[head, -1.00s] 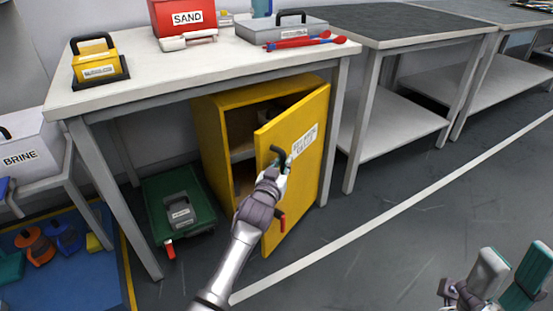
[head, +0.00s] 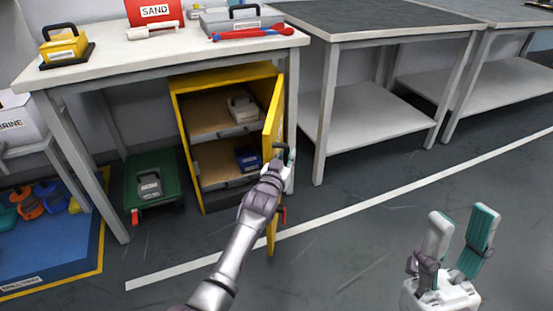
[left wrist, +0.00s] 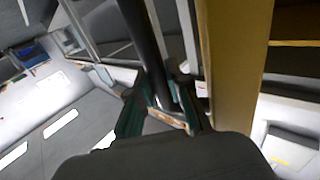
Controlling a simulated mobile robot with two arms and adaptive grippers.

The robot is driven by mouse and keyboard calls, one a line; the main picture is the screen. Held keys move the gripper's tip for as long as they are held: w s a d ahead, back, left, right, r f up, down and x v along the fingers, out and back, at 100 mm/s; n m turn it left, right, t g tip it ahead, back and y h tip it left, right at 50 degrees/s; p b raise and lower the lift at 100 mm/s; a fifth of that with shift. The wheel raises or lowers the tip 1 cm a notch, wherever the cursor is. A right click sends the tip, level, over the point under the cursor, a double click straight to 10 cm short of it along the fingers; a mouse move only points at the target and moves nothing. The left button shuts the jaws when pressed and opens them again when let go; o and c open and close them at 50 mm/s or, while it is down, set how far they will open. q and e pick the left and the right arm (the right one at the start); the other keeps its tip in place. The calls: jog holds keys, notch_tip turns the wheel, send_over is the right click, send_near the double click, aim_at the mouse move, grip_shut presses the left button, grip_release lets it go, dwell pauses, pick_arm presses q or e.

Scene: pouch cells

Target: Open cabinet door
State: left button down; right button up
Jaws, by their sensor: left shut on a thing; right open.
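The yellow cabinet (head: 222,72) stands on the floor under the white table. Its door (head: 272,118) is swung wide open toward me, seen nearly edge-on. Inside, a grey case (head: 242,108) sits on the upper shelf and a blue case (head: 249,158) sits lower. My left gripper (head: 281,160) is shut on the dark door handle (head: 281,146). In the left wrist view the dark handle bar (left wrist: 142,45) runs between the fingers, beside the yellow door edge (left wrist: 232,70). My right gripper (head: 459,238) is open and empty over the floor at the lower right.
The white table (head: 150,62) carries a red SAND box (head: 154,12), a grey toolbox (head: 240,20) and a yellow box (head: 65,44). The floor (head: 350,245) in front is clear.

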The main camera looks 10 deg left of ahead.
pick_arm(q)
jog(key=shift+w+d+r, duration=0.1)
jog(key=shift+d, duration=0.05)
dwell(0.3)
jog(key=c, duration=1.4)
grip_release()
jog(key=shift+o, duration=0.2)
jog(key=v, duration=1.2)
